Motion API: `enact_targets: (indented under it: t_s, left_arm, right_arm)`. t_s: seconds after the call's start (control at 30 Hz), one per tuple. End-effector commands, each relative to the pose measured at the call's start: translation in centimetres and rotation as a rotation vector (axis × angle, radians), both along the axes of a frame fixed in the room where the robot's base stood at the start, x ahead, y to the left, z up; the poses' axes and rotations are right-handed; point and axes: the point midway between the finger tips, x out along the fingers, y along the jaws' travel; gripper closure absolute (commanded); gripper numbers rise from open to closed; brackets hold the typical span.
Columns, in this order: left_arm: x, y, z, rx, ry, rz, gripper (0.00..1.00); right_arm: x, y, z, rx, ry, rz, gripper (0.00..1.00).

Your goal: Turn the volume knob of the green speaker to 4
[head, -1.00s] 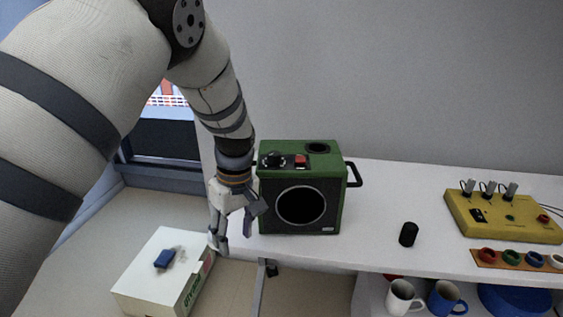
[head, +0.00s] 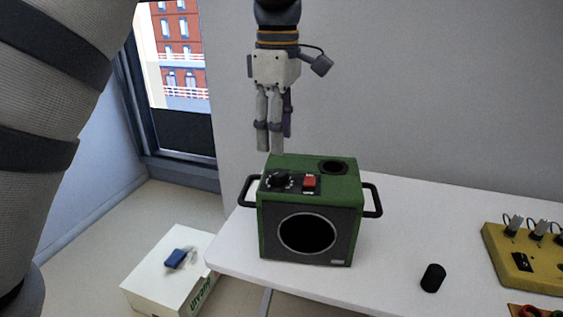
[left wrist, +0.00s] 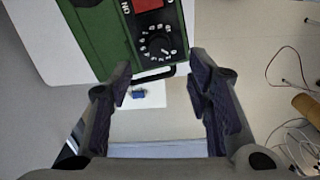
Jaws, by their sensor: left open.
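The green speaker (head: 345,188) stands upright on the white table, with a round dark grille on its front. Its volume knob (head: 277,180) is black, ringed by white marks, on the dark top panel beside a red switch (head: 309,183). The knob also shows in the left wrist view (left wrist: 157,45), beyond the fingertips; its pointer setting is too small to read. My left gripper (head: 270,150) points down above the back left of the speaker, apart from the knob. In the left wrist view its fingers (left wrist: 160,78) are spread with nothing between them. My right gripper is not in view.
The speaker has black side handles (head: 374,200) and a round recess (head: 333,167) on top. A black cylinder (head: 433,278) and a yellow box with toggles (head: 510,262) stand to the right on the table (head: 390,262). A white carton (head: 150,275) is on the floor, left.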

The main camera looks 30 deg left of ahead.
Motion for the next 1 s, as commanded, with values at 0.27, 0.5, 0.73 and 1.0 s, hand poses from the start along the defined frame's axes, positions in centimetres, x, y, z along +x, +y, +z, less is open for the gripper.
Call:
enact_targets:
  t_s: [0.27, 0.5, 0.73, 1.0]
  left_arm:
    - [-0.1, 0.0, -5.9, -0.002, -0.002, -0.001, 0.54]
    - [0.0, 0.0, -7.3, 0.000, -0.005, -0.002, 0.54]
    - [0.0, 0.0, -7.3, 0.000, -0.004, -0.002, 0.72]
    - [0.0, 0.0, -7.3, 0.000, -0.004, -0.003, 1.00]
  right_arm:
    - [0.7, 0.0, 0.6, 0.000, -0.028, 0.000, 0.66]
    - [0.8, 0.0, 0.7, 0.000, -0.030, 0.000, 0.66]
    - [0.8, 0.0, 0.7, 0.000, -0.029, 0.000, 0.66]
    - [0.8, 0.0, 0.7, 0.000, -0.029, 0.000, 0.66]
